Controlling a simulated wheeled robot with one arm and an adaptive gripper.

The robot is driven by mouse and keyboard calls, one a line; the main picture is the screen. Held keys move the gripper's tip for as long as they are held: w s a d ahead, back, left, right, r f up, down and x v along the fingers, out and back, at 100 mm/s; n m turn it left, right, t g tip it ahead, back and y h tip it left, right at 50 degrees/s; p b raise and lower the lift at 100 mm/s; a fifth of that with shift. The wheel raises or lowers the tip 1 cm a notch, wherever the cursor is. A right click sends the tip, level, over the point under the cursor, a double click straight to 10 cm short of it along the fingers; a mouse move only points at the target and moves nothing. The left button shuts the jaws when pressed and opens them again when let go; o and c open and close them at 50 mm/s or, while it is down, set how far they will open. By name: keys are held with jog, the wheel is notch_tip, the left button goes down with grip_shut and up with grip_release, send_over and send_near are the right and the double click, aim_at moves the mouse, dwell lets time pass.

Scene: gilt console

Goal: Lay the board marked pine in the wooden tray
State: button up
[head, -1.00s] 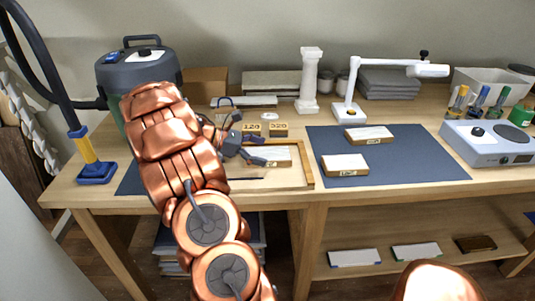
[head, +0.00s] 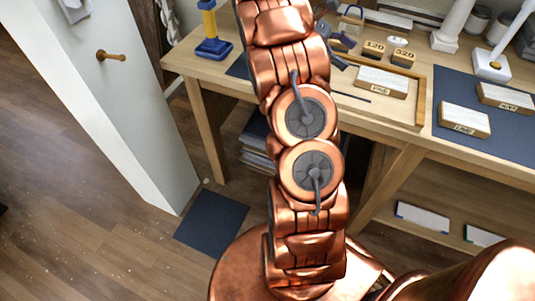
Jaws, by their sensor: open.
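The board marked pine (head: 382,82) has a pale top and a brown edge with a small label. It lies flat inside the wooden tray (head: 421,98), towards its right side. My gripper (head: 341,60) is dark and partly hidden behind my copper arm. It is open, just left of the board, with a small gap seeming to show between them. My arm hides the tray's left part. Two similar boards lie outside the tray on the dark mat, one labelled lime (head: 464,120) and another with a label too small to read surely (head: 506,96).
Two sanding blocks marked 120 (head: 375,49) and 320 (head: 403,57) stand behind the tray. A white column (head: 454,25) and a white lamp (head: 493,65) stand at the back right. A blue-yellow tool (head: 212,35) stands at the table's left end. Floor at left is mostly clear.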

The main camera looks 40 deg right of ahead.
jog(key=a+t, duration=0.1)
jog(key=a, duration=0.2)
jog(key=a+t, duration=0.1)
jog(key=a, duration=0.3)
jog(key=a+r+m+t, duration=0.1)
jog(key=a, duration=0.3)
jog(key=shift+a+r, duration=0.1)
jog(key=s+a+f+m+t+y, duration=0.1)
jog(key=s+a, duration=0.3)
jog(key=a, duration=0.7)
jog(key=s+a+f+m+t+y, duration=0.1)
jog(key=s+a+f+t+y, duration=0.1)
jog(key=a, duration=0.9)
jog(key=s+a+f+m+t+y, duration=0.1)
jog(key=s+a+f+t+y, duration=0.1)
jog(key=s+a, duration=0.4)
jog(key=a+t, duration=0.1)
jog(key=a, duration=0.4)
jog(key=shift+m+t+y, duration=0.3)
jog(key=shift+m+t, duration=0.1)
jog(key=shift+f, duration=0.1)
notch_tip(320, 180, up, 11)
jog(key=p, duration=1)
jog(key=shift+w+f, duration=0.1)
jog(key=shift+f, duration=0.1)
